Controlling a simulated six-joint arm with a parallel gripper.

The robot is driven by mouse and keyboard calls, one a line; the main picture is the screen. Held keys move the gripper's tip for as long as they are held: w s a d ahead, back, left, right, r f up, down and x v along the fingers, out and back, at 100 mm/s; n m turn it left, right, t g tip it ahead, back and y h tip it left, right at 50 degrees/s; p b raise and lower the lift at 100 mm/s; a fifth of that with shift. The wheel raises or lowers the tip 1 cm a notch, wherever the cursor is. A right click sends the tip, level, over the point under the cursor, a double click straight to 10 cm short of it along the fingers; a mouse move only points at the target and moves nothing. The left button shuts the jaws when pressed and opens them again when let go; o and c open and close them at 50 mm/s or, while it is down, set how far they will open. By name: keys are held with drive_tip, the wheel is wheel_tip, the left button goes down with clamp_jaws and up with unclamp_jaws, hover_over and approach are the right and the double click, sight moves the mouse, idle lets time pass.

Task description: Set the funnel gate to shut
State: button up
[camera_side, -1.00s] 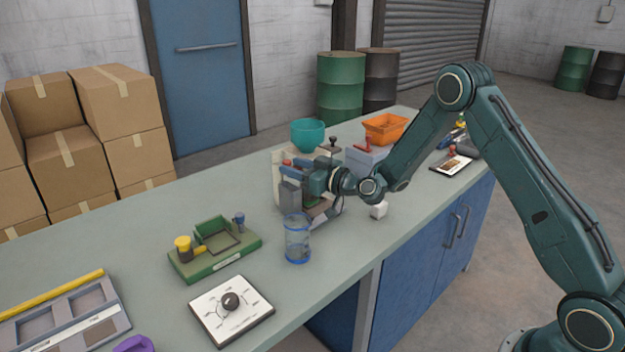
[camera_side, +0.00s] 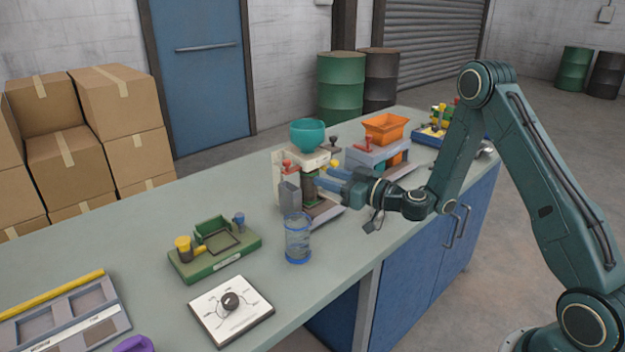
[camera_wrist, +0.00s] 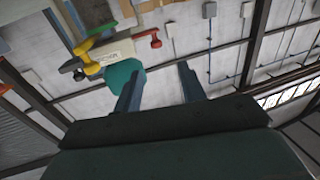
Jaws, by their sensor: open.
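My gripper (camera_side: 317,178) is open and empty, pointing left at the machine just below the yellow knob. In the wrist view, the teal funnel (camera_wrist: 121,78) is beyond and left of my open fingers (camera_wrist: 160,70), with a red-ended lever (camera_wrist: 148,38) above it.
A clear blue-rimmed jar (camera_side: 298,238) stands in front of the machine. An orange hopper (camera_side: 385,126) on a grey unit is behind right. A green fixture (camera_side: 215,250) and a white dial plate (camera_side: 231,308) are at the left front. Bench between them is clear.

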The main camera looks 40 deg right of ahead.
drive_tip(key=s+a+r+n+g+y, duration=0.4)
drive_tip(key=s+a+r+n+g, duration=0.2)
drive_tip(key=s+a, duration=0.6)
drive_tip(key=shift+s+a+r+n+g, duration=0.4)
drive_tip(key=shift+a+r+g, duration=0.75)
drive_tip(key=shift+r, duration=0.2)
drive_tip(key=s+d+r+m+g+h, duration=0.1)
drive_tip(key=s+d+m+h, duration=0.3)
drive_tip(key=s, duration=0.7)
drive_tip(key=s+d+r+m+g+h, duration=0.1)
drive_tip(key=s+d+m+h, duration=0.3)
drive_tip(key=s, duration=0.7)
drive_tip(key=d+m+g, duration=0.1)
drive_tip(key=d, duration=0.1)
drive_tip(key=shift+s+d+r+g, duration=0.3)
drive_tip(key=shift+g, duration=0.05)
